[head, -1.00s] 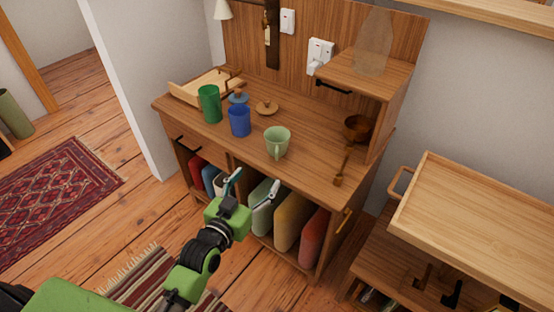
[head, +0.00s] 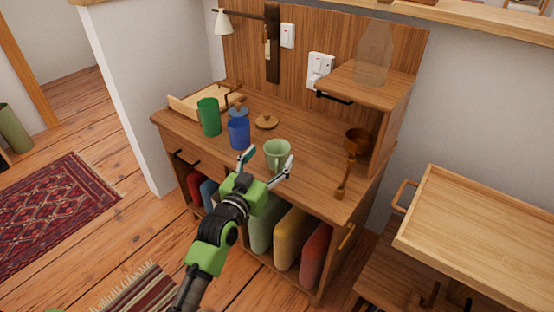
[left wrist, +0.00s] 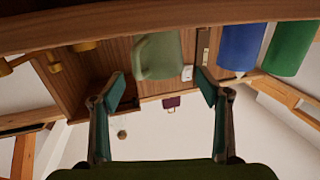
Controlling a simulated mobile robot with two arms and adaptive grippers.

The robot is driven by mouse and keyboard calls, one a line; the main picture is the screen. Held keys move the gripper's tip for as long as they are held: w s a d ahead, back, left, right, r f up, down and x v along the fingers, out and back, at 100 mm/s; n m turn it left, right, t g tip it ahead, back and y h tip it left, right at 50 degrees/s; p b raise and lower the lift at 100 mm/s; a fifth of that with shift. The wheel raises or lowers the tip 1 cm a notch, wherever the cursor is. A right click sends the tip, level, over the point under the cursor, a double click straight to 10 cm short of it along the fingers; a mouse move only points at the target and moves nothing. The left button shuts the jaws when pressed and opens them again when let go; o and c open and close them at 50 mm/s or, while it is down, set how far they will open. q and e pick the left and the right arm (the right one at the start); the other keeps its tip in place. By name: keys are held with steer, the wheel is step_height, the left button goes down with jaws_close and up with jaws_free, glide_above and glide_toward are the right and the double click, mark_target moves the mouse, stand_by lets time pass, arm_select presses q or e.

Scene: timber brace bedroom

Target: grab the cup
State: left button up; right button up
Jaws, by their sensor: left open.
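A pale green cup (head: 277,149) with a handle stands upright near the front edge of the wooden desk (head: 308,153). My left gripper (head: 267,162) is open and empty just in front of this cup, its fingers spread at about the level of the desk's front edge. In the left wrist view, which looks upside down, the pale green cup (left wrist: 158,55) appears beyond and between the open fingers of my left gripper (left wrist: 160,84), with a gap to them.
A wooden tray (head: 480,235) sits on a lower unit at right.

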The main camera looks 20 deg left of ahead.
mark_target(272, 155)
arm_select(q)
steer(key=w, duration=0.2)
steer(key=w+b, duration=0.1)
steer(key=shift+w+d+f, duration=0.1)
steer(key=shift+w+d, duration=0.15)
steer(key=shift+w, duration=0.55)
steer(key=c, duration=1.3)
arm_select(e)
steer(key=shift+s+r, duration=0.35)
steer(key=shift+r, duration=0.3)
